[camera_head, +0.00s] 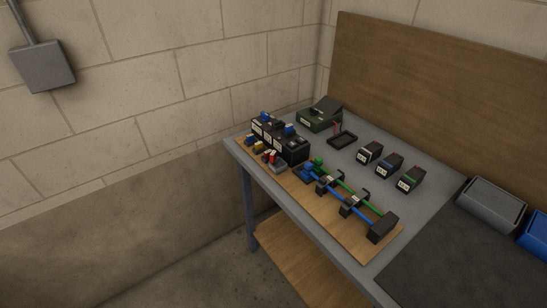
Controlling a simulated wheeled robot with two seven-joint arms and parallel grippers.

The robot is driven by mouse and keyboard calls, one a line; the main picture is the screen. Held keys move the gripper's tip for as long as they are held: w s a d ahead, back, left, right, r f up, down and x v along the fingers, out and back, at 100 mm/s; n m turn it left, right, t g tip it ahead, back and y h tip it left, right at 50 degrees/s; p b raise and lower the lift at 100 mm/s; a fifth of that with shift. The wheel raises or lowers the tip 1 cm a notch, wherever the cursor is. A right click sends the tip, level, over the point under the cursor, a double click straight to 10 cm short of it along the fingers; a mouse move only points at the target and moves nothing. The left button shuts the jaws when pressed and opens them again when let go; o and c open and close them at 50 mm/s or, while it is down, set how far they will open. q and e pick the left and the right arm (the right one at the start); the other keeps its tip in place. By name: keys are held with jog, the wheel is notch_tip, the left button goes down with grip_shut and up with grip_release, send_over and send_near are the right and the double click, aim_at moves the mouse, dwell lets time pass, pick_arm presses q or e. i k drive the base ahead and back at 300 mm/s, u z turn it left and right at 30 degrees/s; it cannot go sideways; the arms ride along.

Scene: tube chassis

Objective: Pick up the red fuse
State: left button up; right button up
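A small red piece (272,158), which looks like the red fuse, sits in a row of small coloured parts near the front left edge of the grey table (345,151). A yellow piece (258,149) is beside it on the left. Black blocks (291,146) with some blue parts stand just behind the row. The pieces are too small to tell how the red one is seated. Neither of my grippers shows in this view.
A wooden board (384,259) carries blue and green tubes in black holders. Grey (492,203) and blue (536,236) bins are at the right. A wooden panel rises behind.

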aim_at(272, 156)
jog(key=z, duration=0.1)
jog(key=k, duration=0.4)
jog(key=z, duration=1.15)
